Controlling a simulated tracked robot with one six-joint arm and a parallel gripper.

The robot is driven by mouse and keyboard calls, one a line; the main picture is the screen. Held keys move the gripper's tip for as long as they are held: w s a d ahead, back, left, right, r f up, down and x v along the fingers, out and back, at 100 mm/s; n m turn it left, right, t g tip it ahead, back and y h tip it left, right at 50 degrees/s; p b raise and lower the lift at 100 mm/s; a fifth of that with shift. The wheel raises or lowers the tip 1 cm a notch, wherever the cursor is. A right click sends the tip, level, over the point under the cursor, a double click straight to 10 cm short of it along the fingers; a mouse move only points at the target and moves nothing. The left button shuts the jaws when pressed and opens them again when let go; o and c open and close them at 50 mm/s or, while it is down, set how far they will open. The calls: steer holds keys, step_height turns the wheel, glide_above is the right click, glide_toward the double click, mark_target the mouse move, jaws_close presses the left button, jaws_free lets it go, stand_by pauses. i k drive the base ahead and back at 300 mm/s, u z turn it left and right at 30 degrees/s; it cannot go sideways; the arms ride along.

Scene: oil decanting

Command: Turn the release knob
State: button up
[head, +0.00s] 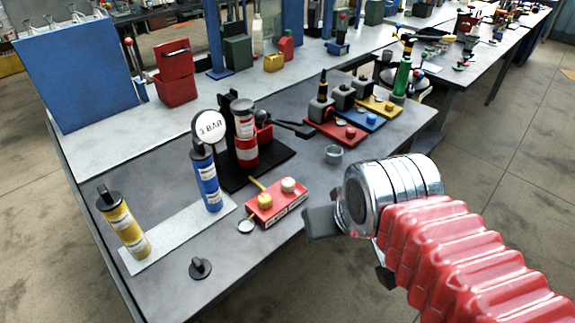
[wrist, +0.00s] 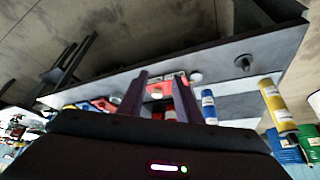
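A red box (head: 277,203) with a yellow knob (head: 265,201) and a cream knob (head: 288,185) on top lies near the table's front edge. I cannot tell which knob is the release knob. A separate black knob (head: 200,268) stands on the table at the front left. My gripper (head: 322,222) is at the table's front edge, right of the red box and apart from it. In the wrist view, my gripper's two fingers (wrist: 160,82) are spread with nothing held. The red box (wrist: 168,80) shows beyond and between them, partly hidden.
A black press stand with a red-and-white cylinder (head: 245,137) and a "3 BAR" gauge (head: 208,127) stands behind the box. Blue (head: 206,178) and yellow (head: 124,224) bottles stand left. A small grey cup (head: 333,155) and coloured valve blocks (head: 336,131) are behind my gripper.

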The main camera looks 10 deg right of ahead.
mark_target(288, 186)
steer(key=i, duration=0.3)
steer(key=u, duration=0.05)
steer(key=k, duration=1.35)
steer(key=z, duration=0.3)
steer(key=i, duration=1.7)
steer(key=u, duration=0.7)
